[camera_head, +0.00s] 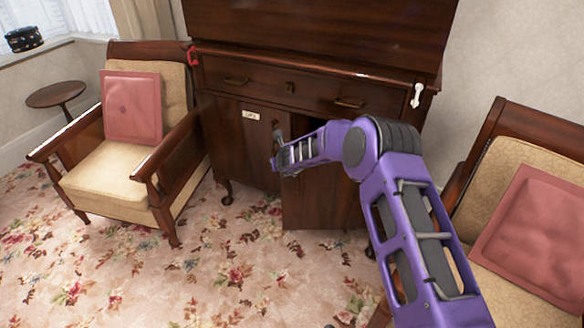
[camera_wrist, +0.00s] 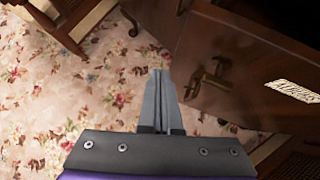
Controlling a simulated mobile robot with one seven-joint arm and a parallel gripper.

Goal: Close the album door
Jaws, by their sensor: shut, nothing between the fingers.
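The album door (camera_head: 310,212) is the right-hand lower door of a dark wooden cabinet and stands swung open, partly hidden behind my arm. In the wrist view the album door (camera_wrist: 245,62) shows a metal handle (camera_wrist: 207,82) and a pale label (camera_wrist: 293,90) that appears to read "ALBUMS". My gripper (camera_wrist: 160,76) is shut and empty, with its fingertips just left of the door's handle side. I cannot tell whether they touch it. In the head view my gripper (camera_head: 279,162) is in front of the cabinet, near the open door's free edge.
The cabinet's left door (camera_head: 240,135) is closed and has a small label. A cushioned armchair (camera_head: 120,185) stands left of the cabinet, another (camera_head: 490,150) stands right. A small round table (camera_head: 55,94) is far left. Flowered carpet (camera_head: 190,275) in front is clear.

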